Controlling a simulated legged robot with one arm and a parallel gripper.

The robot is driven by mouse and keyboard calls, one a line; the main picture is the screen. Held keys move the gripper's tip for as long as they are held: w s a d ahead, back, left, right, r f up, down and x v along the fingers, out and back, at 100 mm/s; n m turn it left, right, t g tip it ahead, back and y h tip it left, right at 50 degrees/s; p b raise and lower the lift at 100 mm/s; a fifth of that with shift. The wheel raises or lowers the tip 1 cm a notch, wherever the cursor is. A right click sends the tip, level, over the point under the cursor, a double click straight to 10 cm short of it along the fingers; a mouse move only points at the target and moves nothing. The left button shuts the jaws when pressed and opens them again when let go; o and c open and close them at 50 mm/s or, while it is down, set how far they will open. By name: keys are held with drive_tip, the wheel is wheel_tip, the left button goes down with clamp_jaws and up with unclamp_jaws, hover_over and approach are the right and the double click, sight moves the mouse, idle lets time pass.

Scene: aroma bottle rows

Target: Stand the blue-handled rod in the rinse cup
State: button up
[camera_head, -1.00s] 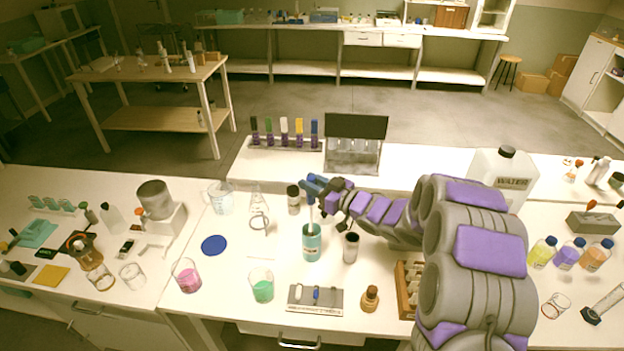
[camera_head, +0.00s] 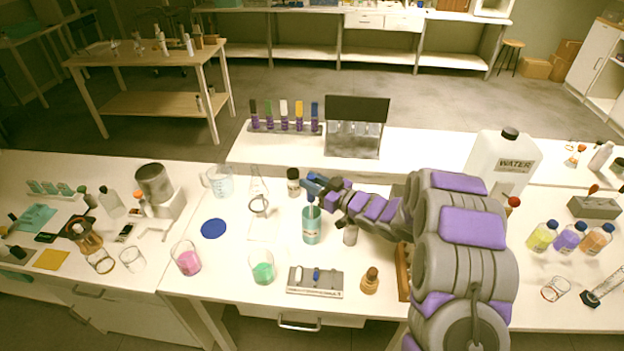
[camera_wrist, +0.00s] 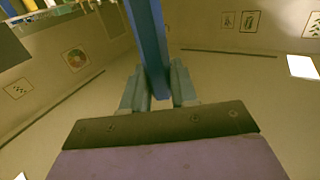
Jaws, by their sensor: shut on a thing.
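The blue-handled rod (camera_head: 311,199) is upright, with its lower part inside a teal labelled cup (camera_head: 312,228), which I take as the rinse cup. My gripper (camera_head: 313,184) is just above the cup, shut on the blue handle. The handle also shows between the fingers in the wrist view (camera_wrist: 148,40). The rod's lower end is hidden by the cup wall, so I cannot tell whether it touches the bottom.
A dark-capped jar (camera_head: 293,182) and a flask (camera_head: 259,190) stand behind and left. Beakers with green liquid (camera_head: 263,270) and pink liquid (camera_head: 186,262) and a small tray (camera_head: 315,286) are in front.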

drive_tip(key=shift+f, duration=0.1)
drive_tip(key=o, duration=1)
drive_tip(key=shift+d, duration=0.1)
drive_tip(key=p+v, duration=0.2)
drive_tip(key=v, duration=1.5)
drive_tip(key=shift+d+f+p, duration=0.1)
drive_tip(key=shift+d+p, duration=0.05)
drive_tip(key=shift+p, duration=0.25)
